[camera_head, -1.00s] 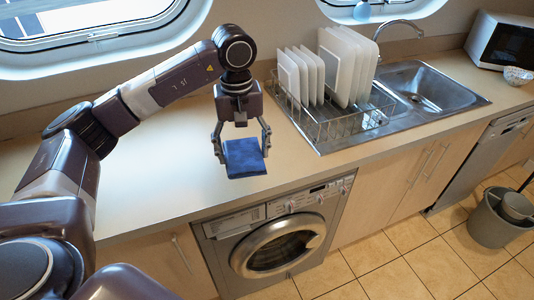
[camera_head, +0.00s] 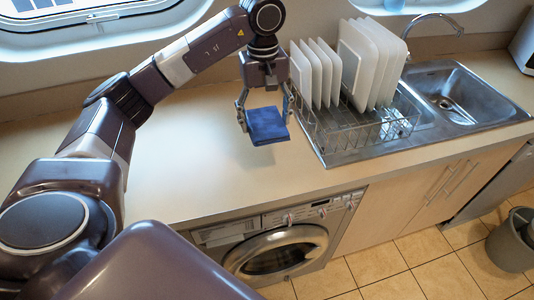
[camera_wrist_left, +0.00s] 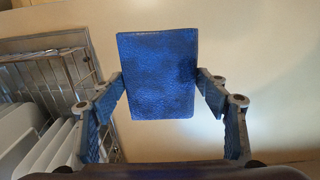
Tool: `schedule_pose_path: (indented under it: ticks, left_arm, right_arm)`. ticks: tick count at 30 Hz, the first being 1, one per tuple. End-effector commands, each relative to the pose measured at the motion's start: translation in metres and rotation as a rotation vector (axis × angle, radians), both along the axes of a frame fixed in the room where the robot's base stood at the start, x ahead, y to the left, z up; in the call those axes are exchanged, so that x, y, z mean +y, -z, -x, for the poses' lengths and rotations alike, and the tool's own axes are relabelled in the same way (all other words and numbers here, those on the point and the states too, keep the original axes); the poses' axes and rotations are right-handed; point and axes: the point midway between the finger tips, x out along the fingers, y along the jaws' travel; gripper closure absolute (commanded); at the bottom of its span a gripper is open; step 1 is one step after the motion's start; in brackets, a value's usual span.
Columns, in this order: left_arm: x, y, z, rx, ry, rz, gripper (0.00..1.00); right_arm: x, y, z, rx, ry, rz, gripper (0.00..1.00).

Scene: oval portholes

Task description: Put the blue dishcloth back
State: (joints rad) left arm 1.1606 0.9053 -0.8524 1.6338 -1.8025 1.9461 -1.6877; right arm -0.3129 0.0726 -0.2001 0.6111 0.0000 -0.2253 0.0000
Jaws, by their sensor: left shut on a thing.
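The blue dishcloth (camera_head: 268,125) is a folded, flat square held above the counter, left of the dish rack. My left gripper (camera_head: 265,112) points down and is shut on it, with one finger at each side edge. In the left wrist view the dishcloth (camera_wrist_left: 158,75) sits between the two fingertips of the left gripper (camera_wrist_left: 160,82). A soft shadow lies on the counter under it. My right gripper is not in view.
The wire dish rack (camera_head: 345,135) with several white plates (camera_head: 370,65) stands close to the right of the gripper. A steel sink (camera_head: 460,95) is beyond it. The wooden counter (camera_head: 185,170) is clear on the left. A washing machine (camera_head: 280,245) is below the counter edge.

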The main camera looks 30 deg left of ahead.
Motion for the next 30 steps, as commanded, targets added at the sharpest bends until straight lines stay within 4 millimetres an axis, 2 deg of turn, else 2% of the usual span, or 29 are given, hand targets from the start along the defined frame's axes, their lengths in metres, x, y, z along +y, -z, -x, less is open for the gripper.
schedule_pose_path:
  ticks: [1,4,7,9,12,15,24,30]
  left_arm:
    - [0.001,0.013,0.002,0.007,-0.001,-0.001,0.58]
    - [0.000,0.039,0.001,0.007,0.000,-0.001,0.58]
    - [0.000,0.063,0.001,0.005,-0.001,0.000,0.58]
    - [0.000,0.076,0.001,0.004,0.000,0.000,0.58]
    - [0.000,0.087,0.000,0.001,0.001,0.001,0.58]
    - [0.000,0.094,-0.001,0.001,0.000,0.000,0.58]
    - [0.000,0.133,0.000,0.002,0.001,-0.001,0.58]
    - [0.000,0.136,-0.001,-0.001,0.001,0.000,0.58]
  right_arm:
    - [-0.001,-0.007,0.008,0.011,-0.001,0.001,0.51]
    - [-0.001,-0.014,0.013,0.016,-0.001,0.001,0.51]
    - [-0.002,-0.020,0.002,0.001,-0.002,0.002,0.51]
    - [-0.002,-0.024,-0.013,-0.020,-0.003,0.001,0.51]
    - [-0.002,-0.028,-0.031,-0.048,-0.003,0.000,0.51]
    - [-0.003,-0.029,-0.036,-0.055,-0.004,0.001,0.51]
    - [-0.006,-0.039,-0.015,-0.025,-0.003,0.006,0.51]
    - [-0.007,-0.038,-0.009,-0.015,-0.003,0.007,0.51]
